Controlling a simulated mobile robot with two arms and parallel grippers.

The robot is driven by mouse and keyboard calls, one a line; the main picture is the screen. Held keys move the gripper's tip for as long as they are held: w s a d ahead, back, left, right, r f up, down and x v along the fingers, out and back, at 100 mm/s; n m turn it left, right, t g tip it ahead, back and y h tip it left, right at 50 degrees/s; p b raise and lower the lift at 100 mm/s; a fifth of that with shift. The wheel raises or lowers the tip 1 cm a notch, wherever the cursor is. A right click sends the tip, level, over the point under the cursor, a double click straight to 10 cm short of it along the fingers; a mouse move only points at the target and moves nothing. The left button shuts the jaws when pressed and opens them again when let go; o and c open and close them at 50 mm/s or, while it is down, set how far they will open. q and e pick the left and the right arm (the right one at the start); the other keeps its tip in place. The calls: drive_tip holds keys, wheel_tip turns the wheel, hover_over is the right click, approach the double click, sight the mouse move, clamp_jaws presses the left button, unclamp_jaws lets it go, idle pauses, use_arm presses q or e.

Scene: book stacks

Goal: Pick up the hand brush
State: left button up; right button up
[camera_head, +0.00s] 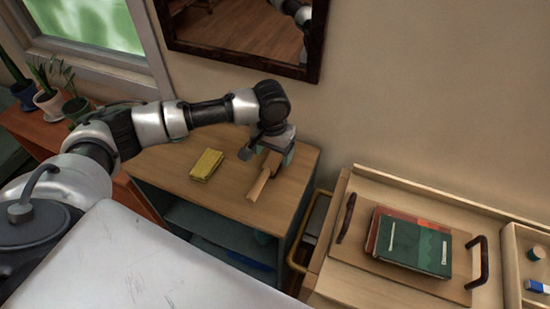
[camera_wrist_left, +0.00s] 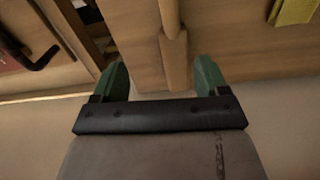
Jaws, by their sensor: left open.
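The hand brush (camera_head: 262,181) is a wooden piece with a long handle, lying on the top of a low wooden cabinet (camera_head: 223,192). Its handle points toward the front of the cabinet and its far end is hidden under my left gripper (camera_head: 268,152). My left gripper is open, pointing down over that far end. In the left wrist view, the brush (camera_wrist_left: 174,60) shows between the two green fingertips of my left gripper (camera_wrist_left: 161,80), nearer the right one. I cannot tell whether either finger touches it. My right gripper is not in view.
A yellow cloth or sponge (camera_head: 206,165) lies left of the brush on the cabinet. To the right, a wooden tray (camera_head: 340,251) with dark handles holds books (camera_head: 412,243). A wall with a framed mirror (camera_head: 245,35) stands behind. Potted plants (camera_head: 48,103) stand at the left.

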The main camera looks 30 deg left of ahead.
sight(268, 167)
use_arm(q)
drive_tip(key=shift+w+a+r+n, duration=0.2)
drive_tip(key=shift+w+a+r, duration=0.05)
drive_tip(key=shift+a, duration=0.25)
drive_tip(key=shift+w+a+r+n, duration=0.2)
drive_tip(key=shift+w+a, duration=0.05)
drive_tip(key=shift+a, duration=0.25)
wheel_tip(268, 167, down, 5)
drive_tip(key=shift+f, duration=0.1)
drive_tip(key=shift+s+d+f+p, duration=0.15)
drive_tip(key=shift+f+p, duration=0.2)
drive_tip(key=shift+f, duration=1)
drive_tip(key=shift+s+d+f+p, duration=0.15)
drive_tip(key=shift+f+p, duration=0.2)
drive_tip(key=shift+f, duration=0.95)
drive_tip(key=shift+a, duration=0.15)
drive_tip(key=c, duration=1.1)
drive_tip(key=shift+c, duration=0.2)
drive_tip(key=shift+r, duration=0.2)
drive_tip(key=shift+r, duration=0.25)
wheel_tip(268, 167, up, 4)
drive_tip(key=shift+s+f+b, duration=0.15)
drive_tip(key=shift+f+b, duration=0.05)
drive_tip(key=shift+b, duration=0.1)
drive_tip(key=s+d+r, duration=0.4)
drive_tip(key=s+r, duration=0.2)
drive_tip(key=s, duration=0.4)
drive_tip(key=shift+s+d+r+b, duration=0.15)
drive_tip(key=shift+d+r+b, duration=0.15)
drive_tip(key=shift+d+r, duration=0.05)
